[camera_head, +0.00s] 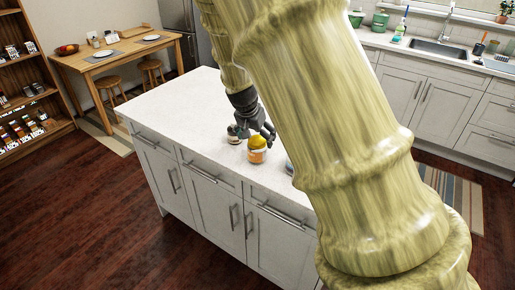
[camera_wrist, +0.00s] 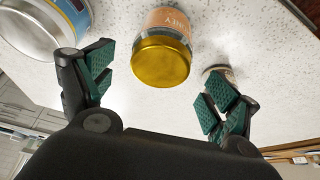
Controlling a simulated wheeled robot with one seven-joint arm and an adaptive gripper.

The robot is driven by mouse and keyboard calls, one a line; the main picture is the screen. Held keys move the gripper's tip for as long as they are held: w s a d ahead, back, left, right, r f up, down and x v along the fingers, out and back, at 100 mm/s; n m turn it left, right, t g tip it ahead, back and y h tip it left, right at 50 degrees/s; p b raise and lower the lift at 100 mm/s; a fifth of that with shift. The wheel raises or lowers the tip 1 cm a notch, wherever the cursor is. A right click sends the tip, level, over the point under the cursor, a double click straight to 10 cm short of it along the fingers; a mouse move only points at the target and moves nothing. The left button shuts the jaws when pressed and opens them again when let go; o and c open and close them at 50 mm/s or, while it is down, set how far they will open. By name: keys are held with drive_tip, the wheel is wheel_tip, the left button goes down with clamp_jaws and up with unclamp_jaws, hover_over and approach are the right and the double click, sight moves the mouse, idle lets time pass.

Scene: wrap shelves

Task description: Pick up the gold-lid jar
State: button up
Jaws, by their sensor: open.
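The gold-lid jar (camera_head: 257,152) stands on the white island counter (camera_head: 190,107), with an orange label below its gold lid. In the wrist view the gold-lid jar (camera_wrist: 161,58) is at the upper middle, its lid facing the camera. My gripper (camera_head: 262,133) is just above and beside the jar at the counter. In the wrist view my gripper (camera_wrist: 158,92) has its two green-padded fingers spread wide, one on each side of the lower jar area. The jar lies beyond the fingertips' line, with nothing held.
A larger can with a blue and yellow label (camera_wrist: 58,22) stands left of the jar in the wrist view. A small jar (camera_wrist: 219,74) is close to the right finger; it also shows in the head view (camera_head: 233,134). My arm hides the counter's right part.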

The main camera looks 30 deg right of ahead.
drive_tip(key=shift+p+x, duration=0.4)
drive_tip(key=shift+x, duration=0.4)
drive_tip(key=shift+p+x, duration=0.7)
drive_tip(key=shift+x, duration=1.35)
drive_tip(key=shift+s, duration=0.2)
drive_tip(key=shift+c, duration=0.3)
drive_tip(key=c, duration=1.2)
